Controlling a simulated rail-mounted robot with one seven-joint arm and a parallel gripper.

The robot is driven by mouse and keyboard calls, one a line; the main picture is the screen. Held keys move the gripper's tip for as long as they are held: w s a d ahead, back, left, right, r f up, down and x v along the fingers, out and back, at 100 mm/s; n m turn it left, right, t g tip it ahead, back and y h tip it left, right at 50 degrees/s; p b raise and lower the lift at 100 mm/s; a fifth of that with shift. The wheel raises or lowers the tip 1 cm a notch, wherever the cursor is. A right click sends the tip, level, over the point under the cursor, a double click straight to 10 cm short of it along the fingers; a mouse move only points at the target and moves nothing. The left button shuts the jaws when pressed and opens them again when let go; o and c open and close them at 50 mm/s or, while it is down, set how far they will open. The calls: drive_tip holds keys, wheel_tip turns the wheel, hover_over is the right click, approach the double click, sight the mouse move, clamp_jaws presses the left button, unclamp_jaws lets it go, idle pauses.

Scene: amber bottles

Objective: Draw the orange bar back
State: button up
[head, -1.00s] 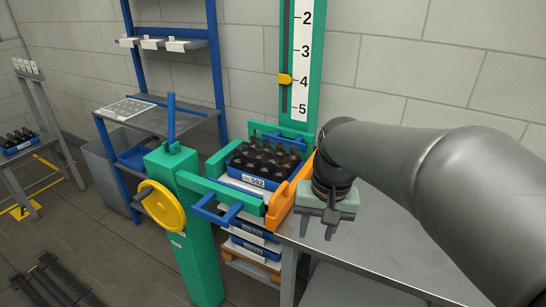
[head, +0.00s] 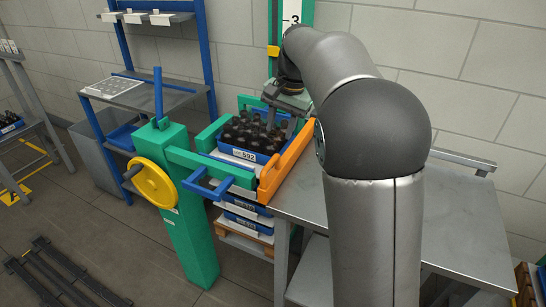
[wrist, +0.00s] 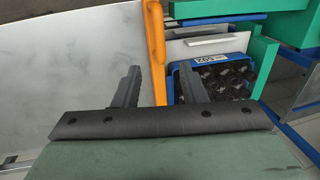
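The orange bar (head: 287,163) runs along the right side of the crate bay, beside the grey table edge. It also shows in the wrist view (wrist: 154,45), upright in the picture. My gripper (wrist: 158,78) is open and empty, its two dark fingers apart. In the wrist view the bar's near end lies between the fingers' lines, close to the right finger; I cannot tell whether they touch. In the head view my gripper (head: 283,121) is over the far right part of the bottle crate, near the bar's far end.
A blue handle (head: 208,189) projects at the front. A yellow wheel (head: 153,184) is on the green post. The grey table (head: 460,225) on the right is mostly bare.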

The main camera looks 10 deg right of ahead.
sight(272, 161)
drive_tip(key=f, duration=0.3)
drive_tip(key=a+f, duration=0.1)
drive_tip(key=f, duration=0.3)
drive_tip(key=w+f, duration=0.1)
drive_tip(key=f, duration=0.2)
drive_tip(key=shift+a+f, duration=0.3)
drive_tip(key=shift+a, duration=0.1)
clamp_jaws()
